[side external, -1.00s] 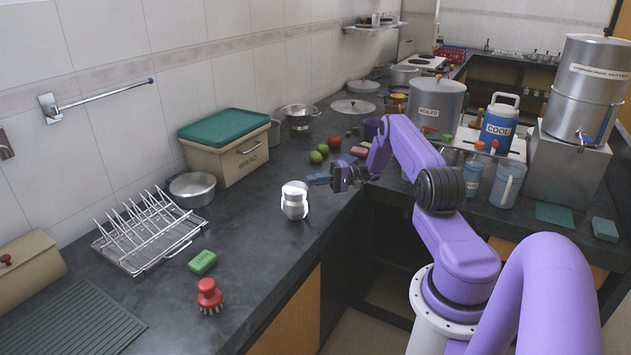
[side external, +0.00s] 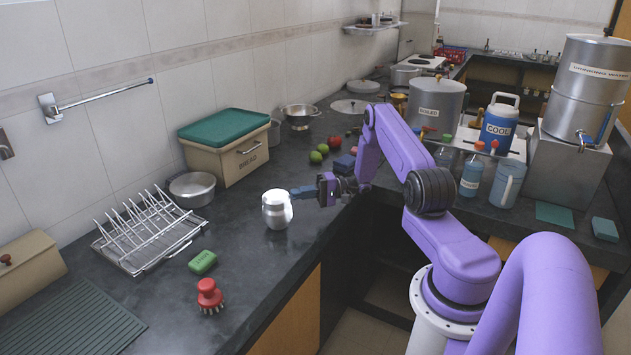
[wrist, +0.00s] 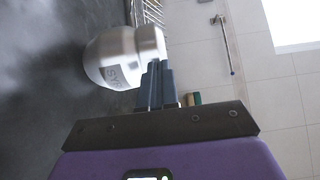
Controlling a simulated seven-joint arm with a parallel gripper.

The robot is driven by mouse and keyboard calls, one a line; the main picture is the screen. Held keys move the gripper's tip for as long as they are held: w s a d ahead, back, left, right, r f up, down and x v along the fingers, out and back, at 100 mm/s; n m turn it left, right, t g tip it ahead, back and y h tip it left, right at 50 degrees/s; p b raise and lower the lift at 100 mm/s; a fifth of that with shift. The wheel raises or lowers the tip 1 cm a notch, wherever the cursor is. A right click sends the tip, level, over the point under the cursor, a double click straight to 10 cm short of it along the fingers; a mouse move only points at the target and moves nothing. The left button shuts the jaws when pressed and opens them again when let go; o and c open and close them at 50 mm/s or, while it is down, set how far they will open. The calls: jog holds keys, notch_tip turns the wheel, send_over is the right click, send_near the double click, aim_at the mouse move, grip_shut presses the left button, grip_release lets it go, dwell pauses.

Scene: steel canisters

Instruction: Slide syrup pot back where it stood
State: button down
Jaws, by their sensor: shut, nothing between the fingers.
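The syrup pot (side external: 277,210) is a small, round, shiny steel canister standing upright on the dark counter. My gripper (side external: 293,192) is shut and empty, with its fingertips at the pot's right side, touching or nearly touching it. In the wrist view the pot (wrist: 112,62) shows part of a dark label, and the closed blue fingers (wrist: 154,72) reach its lid end. I cannot tell for certain whether there is contact.
A wire rack (side external: 145,235) and a steel bowl (side external: 191,189) lie left of the pot. A green soap bar (side external: 203,262) and a red brush (side external: 209,296) are nearer the front. A bread bin (side external: 228,160) stands behind. Counter around the pot is clear.

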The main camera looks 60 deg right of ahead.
jog(key=a, duration=0.6)
jog(key=shift+a, duration=0.25)
dwell(0.9)
jog(key=w+d+v, duration=0.2)
jog(key=v, duration=1.1)
jog(key=shift+r, duration=0.1)
